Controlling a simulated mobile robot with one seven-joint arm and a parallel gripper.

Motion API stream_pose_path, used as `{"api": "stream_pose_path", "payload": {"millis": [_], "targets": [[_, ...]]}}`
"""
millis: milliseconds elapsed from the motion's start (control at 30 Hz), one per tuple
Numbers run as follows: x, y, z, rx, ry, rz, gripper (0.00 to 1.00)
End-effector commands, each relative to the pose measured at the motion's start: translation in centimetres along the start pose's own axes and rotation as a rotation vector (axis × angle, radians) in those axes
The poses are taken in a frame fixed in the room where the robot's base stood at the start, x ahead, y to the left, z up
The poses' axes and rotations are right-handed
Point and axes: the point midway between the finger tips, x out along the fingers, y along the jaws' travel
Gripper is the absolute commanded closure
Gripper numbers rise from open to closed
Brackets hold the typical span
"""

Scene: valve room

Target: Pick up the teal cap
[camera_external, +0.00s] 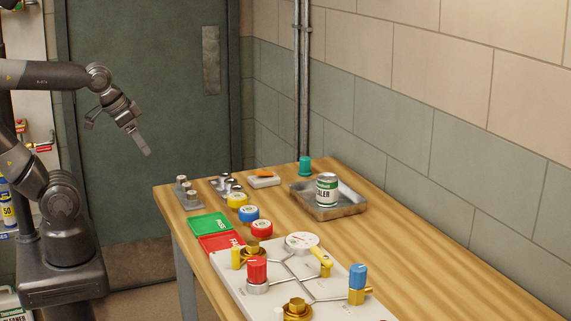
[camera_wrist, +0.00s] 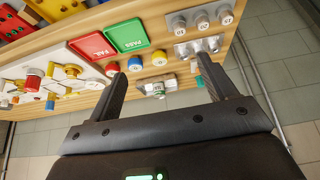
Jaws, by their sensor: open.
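The teal cap (camera_external: 305,165) stands on the far part of the wooden table, close to the wall, behind the metal tray. In the wrist view a teal patch (camera_wrist: 204,66), seemingly the cap, shows beside the right finger, which partly hides it. My gripper (camera_external: 120,138) hangs in the air left of the table in front of the green door, well apart from the cap. In the wrist view my gripper (camera_wrist: 163,78) has its fingers wide apart with nothing between them.
A metal tray (camera_external: 341,210) holding a white-and-green can (camera_external: 326,190) stands near the cap. Coloured discs, green and red plates (camera_external: 209,226), and a valve board (camera_external: 246,299) occupy the nearer table. Vertical pipes (camera_external: 301,80) run behind the cap.

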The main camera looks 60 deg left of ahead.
Motion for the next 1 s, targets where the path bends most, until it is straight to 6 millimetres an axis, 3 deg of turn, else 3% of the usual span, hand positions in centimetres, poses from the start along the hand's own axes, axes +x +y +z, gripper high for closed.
{"api": "stream_pose_path", "payload": {"millis": [67,300,633,767,1000], "targets": [[0.0,0.0,0.0,0.0,0.0,0.0,0.23],[0.0,0.0,0.0,0.0,0.0,0.0,0.42],[0.0,-0.1,-0.8,0.0,-0.001,-0.001,0.42],[0.1,-0.3,-3.6,0.0,-0.009,-0.004,0.42],[1.5,-1.1,-11.7,0.005,-0.022,-0.01,0.42]]}}
